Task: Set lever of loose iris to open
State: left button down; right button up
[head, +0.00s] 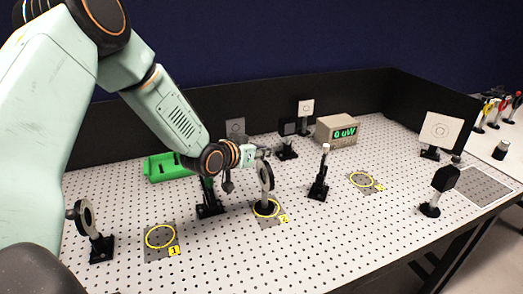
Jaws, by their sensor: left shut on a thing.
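A dark ring-shaped iris (266,178) stands upright on a post in the yellow ring marked 2 (266,208). My left gripper (262,153) is at the top edge of this iris, shut on it. Its lever is too small to make out, and I cannot tell how it is set. I cannot tell from the picture which one is loose. My right gripper is not in view.
A black post mount (209,205) stands just left of the held iris, and another post (320,180) to its right. Rings 1 (160,237) and 3 (362,180) are empty. A green holder (166,167) and a meter reading 0 uW (337,131) stand behind.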

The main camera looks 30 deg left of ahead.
aim_at(268, 164)
pick_arm(q)
jog(key=shift+d+r, duration=0.15)
jog(key=shift+d, duration=0.05)
jog(key=shift+s+d+r+t, duration=0.1)
jog(key=shift+s+t, duration=0.1)
jog(key=shift+t, duration=0.1)
jog(key=shift+s+d+m+t+y+b, duration=0.35)
jog(key=shift+m+t+b, duration=0.25)
jog(key=shift+m+b, duration=0.2)
jog(key=shift+s+d+r+m+t+y+b, duration=0.25)
jog(key=shift+s+d+m+t+b, duration=0.4)
jog(key=shift+m+t+b, duration=0.3)
jog(key=shift+s+d+m+b, duration=0.15)
jog(key=shift+d+m+b, duration=0.15)
jog(key=shift+b, duration=0.3)
jog(key=shift+s+d+m+t, duration=0.1)
jog(key=shift+m+t, duration=0.15)
jog(key=shift+t, duration=0.1)
jog(key=shift+s, duration=0.1)
jog(key=shift+f, duration=0.1)
